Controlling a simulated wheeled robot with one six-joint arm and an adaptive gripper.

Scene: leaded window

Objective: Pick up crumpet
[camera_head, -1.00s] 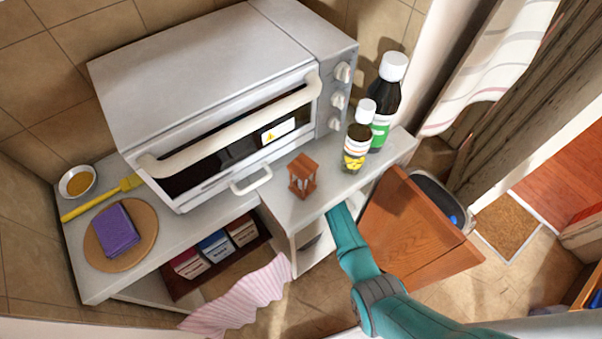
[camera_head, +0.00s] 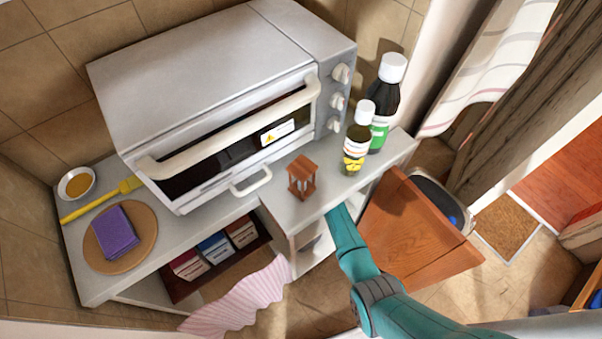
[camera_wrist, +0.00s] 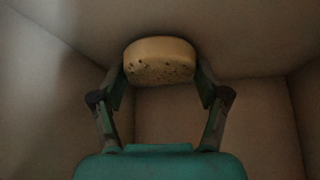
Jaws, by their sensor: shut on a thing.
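The crumpet (camera_wrist: 160,62) is a round, pale tan disc with a dark-pitted face, seen near the top middle of the wrist view. My gripper (camera_wrist: 161,75) is shut on it, with one finger against its left side and one against its right. Around them are the plain, dim walls of a compartment. In the head view my teal arm (camera_head: 352,252) reaches in under the counter beside an open wooden door (camera_head: 415,235). The gripper and crumpet are hidden there.
Above, on the grey counter (camera_head: 285,208), stand a small wooden lantern-like object (camera_head: 302,177), two bottles (camera_head: 357,140) and a toaster oven (camera_head: 215,85). A pink cloth (camera_head: 240,298) hangs below the counter.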

